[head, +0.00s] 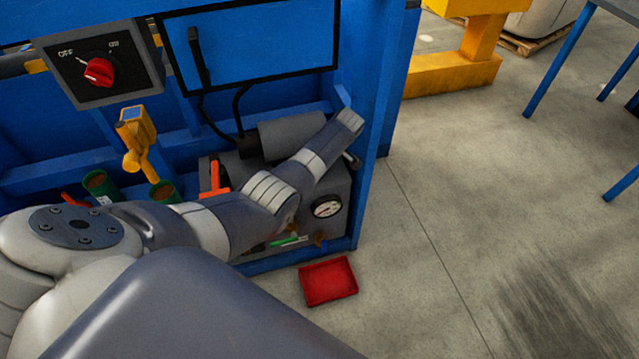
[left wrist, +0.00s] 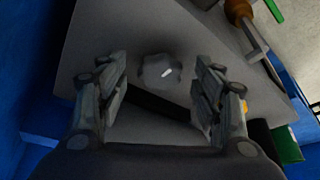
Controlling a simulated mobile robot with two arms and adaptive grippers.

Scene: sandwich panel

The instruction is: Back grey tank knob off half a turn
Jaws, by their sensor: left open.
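The grey knob (left wrist: 160,70), round with a small white mark, sits on a grey face of the tank (left wrist: 90,45) in the left wrist view. My left gripper (left wrist: 163,88) is open, with one finger on each side of the knob's near side. A gap shows between each finger and the knob. In the head view the grey tank (head: 338,183) stands low in the blue panel frame, partly covered by my left arm. The knob and my left gripper's fingers are hidden there. My right gripper is in neither view.
A pressure gauge (head: 327,206) and an orange-red lever (head: 214,178) are close to my left arm. A red switch knob (head: 99,72) and a yellow tool (head: 136,138) are further left. A red tray (head: 328,281) lies on the floor.

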